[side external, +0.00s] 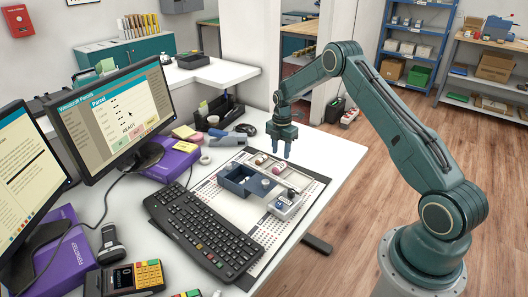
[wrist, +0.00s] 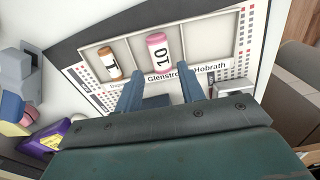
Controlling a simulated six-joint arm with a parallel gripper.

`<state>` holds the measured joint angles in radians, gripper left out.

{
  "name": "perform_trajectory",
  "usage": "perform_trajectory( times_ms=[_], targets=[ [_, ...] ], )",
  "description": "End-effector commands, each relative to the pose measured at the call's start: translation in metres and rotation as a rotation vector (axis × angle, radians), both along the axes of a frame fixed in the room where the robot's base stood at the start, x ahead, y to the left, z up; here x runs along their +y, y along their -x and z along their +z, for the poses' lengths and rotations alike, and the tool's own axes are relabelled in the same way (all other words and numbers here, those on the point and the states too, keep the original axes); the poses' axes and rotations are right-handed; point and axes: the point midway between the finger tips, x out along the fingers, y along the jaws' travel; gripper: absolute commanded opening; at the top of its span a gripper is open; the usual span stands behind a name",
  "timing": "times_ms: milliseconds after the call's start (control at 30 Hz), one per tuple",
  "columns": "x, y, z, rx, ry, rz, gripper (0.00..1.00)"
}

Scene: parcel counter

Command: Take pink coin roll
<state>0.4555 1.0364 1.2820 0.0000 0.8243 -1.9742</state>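The pink coin roll (wrist: 157,49), marked 10, lies in the middle compartment of a light grey tray (wrist: 198,34) in the wrist view. A brown coin roll (wrist: 107,63), marked 1, lies in the compartment to its left. The compartment to the right looks empty. My gripper (wrist: 157,68) is open, with its two fingers apart and nothing visible between them. The pink roll shows beyond the gap between the fingertips.
A dark blue open box (side external: 236,182) sits beside the tray on the printed mat. A black keyboard (side external: 205,232) lies in front. A white box (side external: 285,205) stands near the mat's right side. Monitors (side external: 118,112) and purple boxes (side external: 172,162) stand to the left.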

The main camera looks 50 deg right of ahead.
Motion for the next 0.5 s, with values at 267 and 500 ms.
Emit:
perform_trajectory(
  times_ms=[267,500],
  targets=[
    [0.0,0.0,-0.016,0.0,0.0,0.0,0.39],
    [0.0,0.0,-0.02,0.0,0.0,0.0,0.39]
  ],
)
